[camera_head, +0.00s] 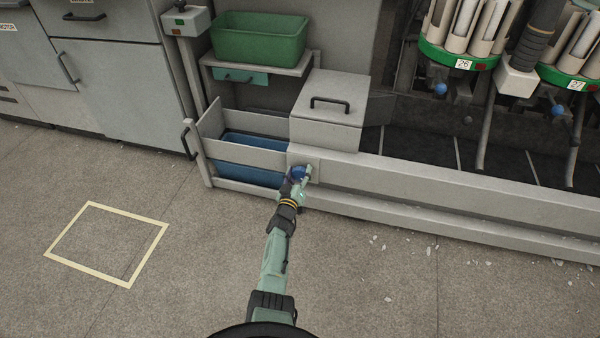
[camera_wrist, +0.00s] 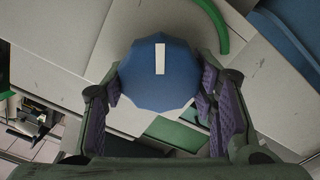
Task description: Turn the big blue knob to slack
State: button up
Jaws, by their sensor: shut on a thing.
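The big blue knob (camera_head: 299,173) sits on the front of the grey machine base, below the lidded box. In the wrist view the knob (camera_wrist: 158,78) is a many-sided blue disc with a white pointer mark that stands upright in that picture. My gripper (camera_head: 297,177) reaches it from the front, and its purple-padded fingers (camera_wrist: 160,97) lie on both sides of the knob, shut on it. In the head view my gripper partly hides the knob. I cannot read any slack marking around it.
A grey box with a black handle (camera_head: 329,112) stands above the knob. A blue bin (camera_head: 252,160) is to the left, below a green tray (camera_head: 260,40). Winding units with small blue knobs (camera_head: 440,89) are at the right. The floor in front is clear except for small scraps.

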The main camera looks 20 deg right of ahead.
jog(key=n, duration=0.5)
jog(key=shift+w+a+n, duration=0.15)
jog(key=shift+n, duration=0.15)
jog(key=n, duration=0.5)
jog(key=shift+f+n, duration=0.15)
jog(key=shift+n, duration=0.15)
jog(key=o, duration=1.1)
jog(key=shift+f, duration=0.1)
